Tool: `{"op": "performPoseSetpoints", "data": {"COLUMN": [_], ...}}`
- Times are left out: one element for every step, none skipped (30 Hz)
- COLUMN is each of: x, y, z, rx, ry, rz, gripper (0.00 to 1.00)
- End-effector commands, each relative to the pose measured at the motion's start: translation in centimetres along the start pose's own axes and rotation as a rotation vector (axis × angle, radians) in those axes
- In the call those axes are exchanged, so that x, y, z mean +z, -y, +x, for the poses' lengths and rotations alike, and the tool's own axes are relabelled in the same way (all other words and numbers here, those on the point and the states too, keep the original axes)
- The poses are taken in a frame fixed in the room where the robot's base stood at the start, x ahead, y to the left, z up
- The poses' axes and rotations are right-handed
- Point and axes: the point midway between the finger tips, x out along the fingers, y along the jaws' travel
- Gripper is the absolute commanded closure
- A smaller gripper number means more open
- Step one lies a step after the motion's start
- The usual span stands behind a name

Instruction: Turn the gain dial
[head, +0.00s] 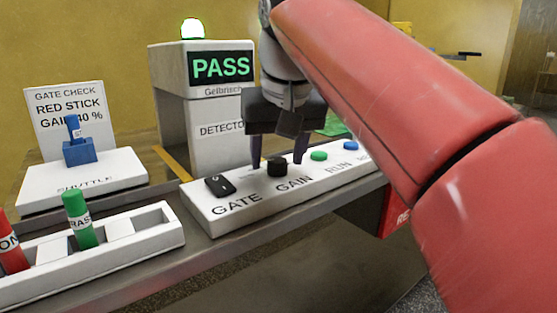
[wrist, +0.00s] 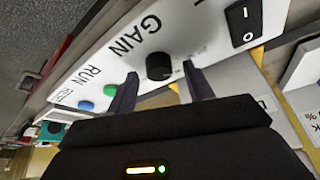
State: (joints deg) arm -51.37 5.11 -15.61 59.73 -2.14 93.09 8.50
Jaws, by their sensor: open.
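The gain dial (head: 277,167) is a black round knob on a white control panel (head: 207,212), behind the label GAIN. It also shows in the wrist view (wrist: 159,67). My gripper (head: 278,164) points down over the panel, open, with one finger on each side of the dial. In the wrist view my gripper (wrist: 160,84) has its two dark fingertips apart, with the dial between and slightly beyond them. I see gaps between the fingers and the dial there. Whether the tips are level with the dial is not clear.
A black GATE switch (head: 219,186) lies left of the dial; green (head: 319,156) and blue (head: 351,146) buttons lie right. The detector (head: 205,115) behind shows PASS under a green lamp. A shuttle (head: 85,180) holds a blue stick (head: 74,128). A rack (head: 130,248) holds red and green sticks.

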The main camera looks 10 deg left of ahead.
Motion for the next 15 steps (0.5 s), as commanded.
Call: {"op": "performPoseSetpoints", "data": {"x": [0.05,0.05,0.04,0.03,0.02,0.02,0.01,0.01,0.01,0.01,0.01,0.01,0.01,0.01,0.01], "y": [0.00,-0.01,-0.01,-0.01,-0.01,-0.01,-0.01,-0.01,-0.01,-0.01,-0.01,-0.01,-0.01,-0.01,-0.01], "z": [0.33,0.41,0.48,0.50,0.51,0.49,0.48,0.47,0.47,0.47,0.46,0.46,0.46,0.46,0.46], "rx": [0.000,0.000,0.000,0.000,0.000,0.000,0.000,0.000,0.000,0.000,0.000,0.000,0.000,0.000,0.000], "ry": [0.001,0.001,0.001,0.001,0.001,0.001,0.001,0.000,0.000,0.000,0.000,0.000,0.000,0.000,0.000], "rz": [0.000,0.000,0.000,0.000,0.000,0.000,0.000,0.000,0.000,0.000,0.000,0.000,0.000,0.000,0.000], "gripper": [0.48,0.48,0.48,0.48,0.48,0.48,0.48,0.48,0.48,0.50,0.54,0.59,0.63,0.67,0.72]}}
